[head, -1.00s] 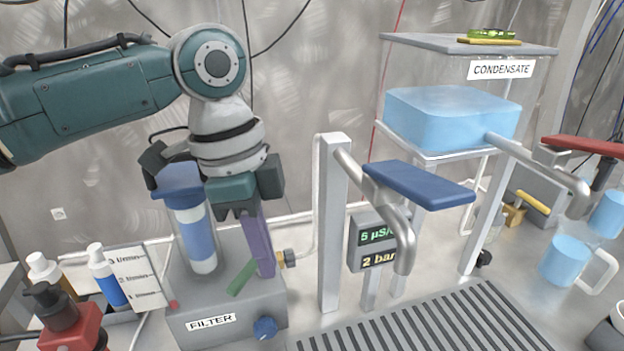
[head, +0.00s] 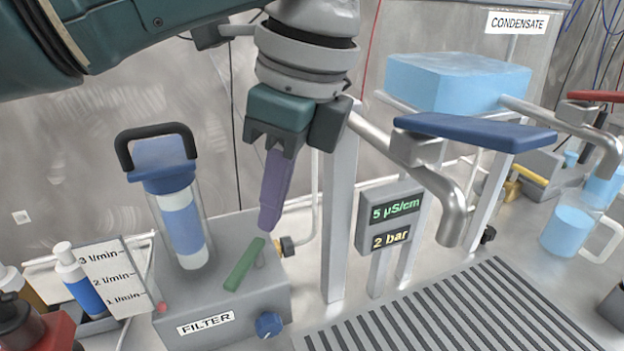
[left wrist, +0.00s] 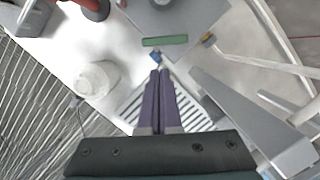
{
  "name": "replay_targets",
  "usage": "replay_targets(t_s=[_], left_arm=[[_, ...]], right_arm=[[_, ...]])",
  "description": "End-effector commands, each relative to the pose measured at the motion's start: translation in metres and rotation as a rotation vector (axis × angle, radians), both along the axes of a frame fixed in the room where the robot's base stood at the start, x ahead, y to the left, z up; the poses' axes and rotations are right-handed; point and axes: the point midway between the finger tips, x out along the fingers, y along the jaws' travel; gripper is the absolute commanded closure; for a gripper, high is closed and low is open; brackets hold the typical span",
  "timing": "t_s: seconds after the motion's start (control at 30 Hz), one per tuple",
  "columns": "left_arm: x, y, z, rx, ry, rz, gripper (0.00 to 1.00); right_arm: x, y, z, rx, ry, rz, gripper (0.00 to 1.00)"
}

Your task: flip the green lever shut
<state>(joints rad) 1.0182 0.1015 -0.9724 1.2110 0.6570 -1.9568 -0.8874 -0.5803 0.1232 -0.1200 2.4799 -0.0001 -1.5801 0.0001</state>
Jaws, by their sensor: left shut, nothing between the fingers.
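The green lever (head: 244,265) sits on top of the grey filter box (head: 232,299), slanting up to the right on a small post. It also shows in the left wrist view (left wrist: 165,40) as a short green bar beyond the fingertips. My left gripper (head: 268,225) is shut and empty, its purple fingers pointing down. In the head view its tips are just above the lever's upper right end; a small gap appears between them. The wrist view shows the two fingers (left wrist: 160,75) together, short of the lever. My right gripper is not in view.
A clear filter canister with a black handle (head: 180,215) stands left of the lever. A blue knob (head: 268,325) is on the box front. A steel post (head: 340,220) and a display (head: 389,222) stand to the right, behind a slotted drain grate (head: 460,310).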

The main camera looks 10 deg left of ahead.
Motion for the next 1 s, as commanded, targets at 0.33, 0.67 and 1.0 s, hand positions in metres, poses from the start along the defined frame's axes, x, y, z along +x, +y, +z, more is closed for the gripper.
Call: replay_targets(t_s=[0.33, 0.67, 1.0], left_arm=[[0.000, 0.016, -0.061, 0.003, 0.004, 0.002, 1.00], [0.002, 0.023, -0.088, 0.002, 0.002, 0.000, 1.00], [0.001, 0.023, -0.087, 0.001, 0.001, -0.002, 1.00]], right_arm=[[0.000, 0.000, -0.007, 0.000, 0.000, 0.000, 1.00], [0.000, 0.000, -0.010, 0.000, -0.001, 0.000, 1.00], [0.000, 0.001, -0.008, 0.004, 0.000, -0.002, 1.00]])
